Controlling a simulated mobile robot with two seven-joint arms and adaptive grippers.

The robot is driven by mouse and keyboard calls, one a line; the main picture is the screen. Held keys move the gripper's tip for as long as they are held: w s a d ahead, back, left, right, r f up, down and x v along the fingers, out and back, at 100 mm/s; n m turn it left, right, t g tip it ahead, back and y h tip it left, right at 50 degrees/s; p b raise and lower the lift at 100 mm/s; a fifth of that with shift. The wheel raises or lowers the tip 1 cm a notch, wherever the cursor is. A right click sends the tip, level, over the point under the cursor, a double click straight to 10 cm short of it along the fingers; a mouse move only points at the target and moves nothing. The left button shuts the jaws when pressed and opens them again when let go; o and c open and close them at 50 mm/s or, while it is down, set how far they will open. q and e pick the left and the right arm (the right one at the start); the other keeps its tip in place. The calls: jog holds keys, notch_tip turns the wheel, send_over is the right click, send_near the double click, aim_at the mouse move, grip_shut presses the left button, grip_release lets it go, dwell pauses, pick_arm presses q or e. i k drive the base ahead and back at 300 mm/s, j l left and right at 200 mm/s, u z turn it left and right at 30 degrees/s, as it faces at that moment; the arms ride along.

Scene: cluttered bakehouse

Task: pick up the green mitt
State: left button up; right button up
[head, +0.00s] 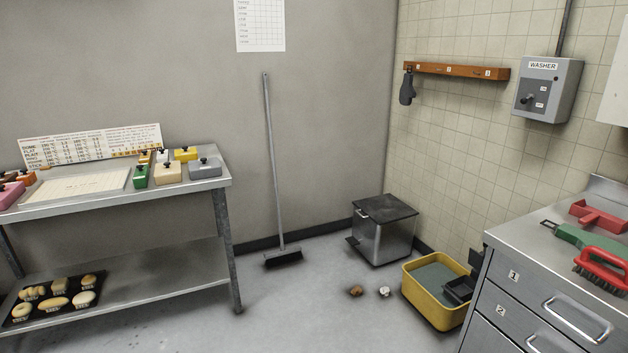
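One mitt-shaped item, a dark grey mitt (407,88), hangs from the left end of a wooden hook rail (455,71) on the tiled wall. The rail's other numbered places are bare. Neither of my grippers is in view.
A steel table (150,198) with coloured blocks stands at left, a tray of breads (56,303) on its lower shelf. A broom (274,170), steel bin (384,231) and yellow tub (415,297) stand beyond open floor. A drawer cabinet (520,262) at right bears red and green tools.

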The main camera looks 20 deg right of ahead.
aim_at(581, 238)
jog(key=i+l+z, duration=0.1)
jog(key=i+z, duration=0.5)
jog(key=z, duration=0.2)
jog(key=i+j+z, duration=0.1)
jog(key=i+z, duration=0.3)
jog(key=k, duration=0.1)
